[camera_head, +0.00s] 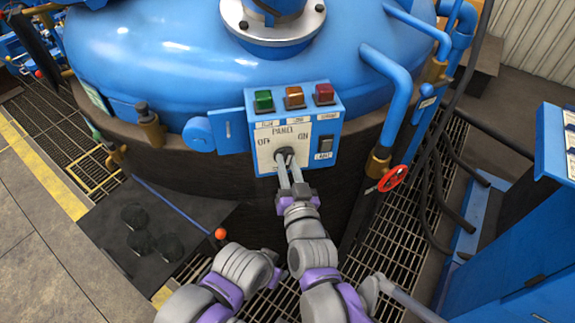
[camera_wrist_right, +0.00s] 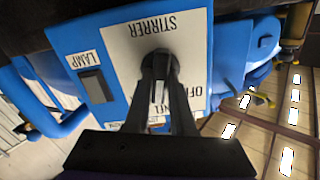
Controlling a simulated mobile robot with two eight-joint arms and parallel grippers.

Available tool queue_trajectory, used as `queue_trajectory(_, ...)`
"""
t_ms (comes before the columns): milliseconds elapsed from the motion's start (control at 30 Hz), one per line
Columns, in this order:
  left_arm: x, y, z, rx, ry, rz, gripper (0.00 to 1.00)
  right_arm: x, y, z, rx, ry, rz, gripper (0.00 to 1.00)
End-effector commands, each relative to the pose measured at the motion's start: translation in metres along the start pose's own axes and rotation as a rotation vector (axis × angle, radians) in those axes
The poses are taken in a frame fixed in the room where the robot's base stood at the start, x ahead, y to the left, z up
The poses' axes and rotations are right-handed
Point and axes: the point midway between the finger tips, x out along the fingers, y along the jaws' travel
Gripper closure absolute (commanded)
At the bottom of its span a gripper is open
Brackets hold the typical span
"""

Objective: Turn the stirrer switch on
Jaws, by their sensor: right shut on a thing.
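In the wrist view the knob (camera_wrist_right: 159,92) sits beside the upside-down word STIRRER. My right gripper (camera_head: 285,158) is shut on the knob, with its two dark fingers (camera_wrist_right: 160,75) on either side of it. In the head view the OFF label (camera_head: 263,141) is left of the knob and the ON label (camera_head: 304,138) is right of it. The fingers hide most of the knob there, so I cannot tell which label it points to.
Green (camera_head: 264,101), amber (camera_head: 294,97) and red (camera_head: 324,94) lamps top the panel. A dark lamp rocker switch (camera_head: 325,143) is at its right. A red valve wheel (camera_head: 393,179) on blue piping is close on the right.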

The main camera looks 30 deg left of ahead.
Motion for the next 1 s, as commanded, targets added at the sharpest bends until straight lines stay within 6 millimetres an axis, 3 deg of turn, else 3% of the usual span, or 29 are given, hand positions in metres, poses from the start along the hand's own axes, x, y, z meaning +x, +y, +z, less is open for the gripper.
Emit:
queue_trajectory(500, 0.022, 0.000, 0.006, 0.000, -0.007, 0.000, 0.50, 0.000, 0.002, 0.002, 0.407, -0.003, 0.000, 1.00)
queue_trajectory(1000, 0.027, 0.000, 0.008, 0.000, -0.009, 0.000, 0.50, -0.001, 0.002, 0.002, 0.532, -0.003, 0.000, 1.00)
